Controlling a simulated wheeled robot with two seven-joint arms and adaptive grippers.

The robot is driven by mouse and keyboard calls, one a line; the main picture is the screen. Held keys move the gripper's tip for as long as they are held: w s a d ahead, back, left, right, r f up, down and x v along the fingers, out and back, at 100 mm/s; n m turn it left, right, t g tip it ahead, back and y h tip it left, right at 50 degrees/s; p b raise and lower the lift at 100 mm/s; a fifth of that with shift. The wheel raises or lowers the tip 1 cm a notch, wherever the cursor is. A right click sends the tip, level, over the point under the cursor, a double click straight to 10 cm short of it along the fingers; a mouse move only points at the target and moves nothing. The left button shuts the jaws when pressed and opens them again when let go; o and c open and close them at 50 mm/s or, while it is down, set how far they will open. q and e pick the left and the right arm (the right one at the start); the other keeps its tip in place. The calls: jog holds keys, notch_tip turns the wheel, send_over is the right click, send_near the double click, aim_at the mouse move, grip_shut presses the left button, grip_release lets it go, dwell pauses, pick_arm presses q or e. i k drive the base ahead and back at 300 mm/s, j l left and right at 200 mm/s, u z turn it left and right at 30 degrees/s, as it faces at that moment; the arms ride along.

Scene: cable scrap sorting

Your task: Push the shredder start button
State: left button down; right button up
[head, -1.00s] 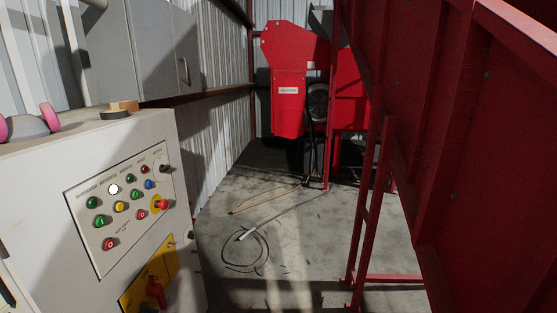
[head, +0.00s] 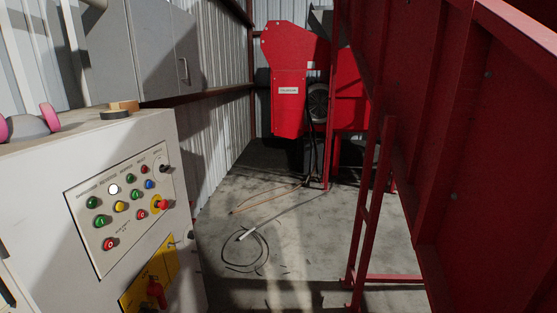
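The control panel (head: 84,239) is a light plate with several coloured buttons on the front of the grey-white cabinet (head: 40,215) at the left. A green button (head: 92,202) sits at its upper left, with another green button (head: 99,221) below it and a red button (head: 110,244) lower. A lit white button (head: 113,189) and a yellow button (head: 121,206) are to their right. More green buttons (head: 132,178) and a blue button (head: 149,184) follow. The labels are too small to tell which button starts the shredder. Neither gripper is in view.
A red emergency knob (head: 162,204) on yellow and a red switch handle (head: 156,292) project from the cabinet. Pink earmuffs (head: 50,117) lie on top. A red machine (head: 290,90) stands at the back; red framework (head: 480,130) fills the right. Cables (head: 258,252) lie on the floor between.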

aim_at(100, 221)
jog(key=u, duration=1.3)
